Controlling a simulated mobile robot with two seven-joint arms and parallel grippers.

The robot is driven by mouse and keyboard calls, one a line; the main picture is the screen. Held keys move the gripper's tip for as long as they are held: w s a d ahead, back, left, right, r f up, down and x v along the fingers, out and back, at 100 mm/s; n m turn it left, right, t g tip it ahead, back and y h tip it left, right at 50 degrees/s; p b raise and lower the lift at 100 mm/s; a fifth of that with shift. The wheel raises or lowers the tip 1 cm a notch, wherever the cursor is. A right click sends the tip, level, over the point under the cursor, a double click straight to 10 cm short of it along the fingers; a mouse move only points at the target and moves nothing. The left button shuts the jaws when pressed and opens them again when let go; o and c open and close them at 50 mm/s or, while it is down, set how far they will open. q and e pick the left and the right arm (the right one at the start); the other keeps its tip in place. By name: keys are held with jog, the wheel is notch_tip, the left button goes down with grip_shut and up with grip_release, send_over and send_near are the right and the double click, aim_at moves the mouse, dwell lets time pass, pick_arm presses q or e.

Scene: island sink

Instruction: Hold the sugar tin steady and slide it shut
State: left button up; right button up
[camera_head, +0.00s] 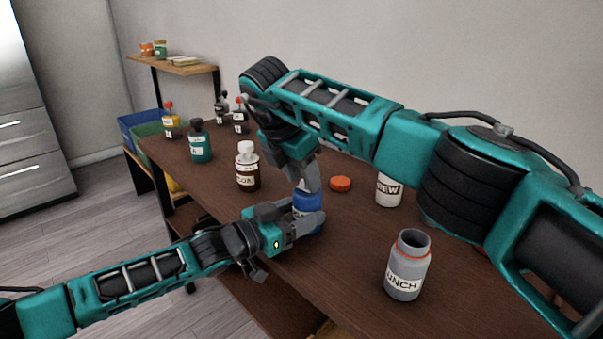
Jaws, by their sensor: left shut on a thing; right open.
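No thing that I can make out as a sugar tin shows. A blue container (306,202) stands on the brown table, mostly hidden by both grippers. My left gripper (310,222) is shut on it low down, from the left and front. My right gripper (307,178) is open just above the container, pointing down. Something small and pale shows between its fingers at the container's top; I cannot tell whether it is a lid, or whether the fingers touch it.
A grey open jar (407,275) stands at the front right. An orange lid (340,183) lies behind the blue container, near a white jar (389,190). A brown bottle (247,170), a teal bottle (200,143) and a yellow bottle (171,124) stand left. Bins (140,127) sit beyond the table's left end.

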grip_shut()
dwell(0.6)
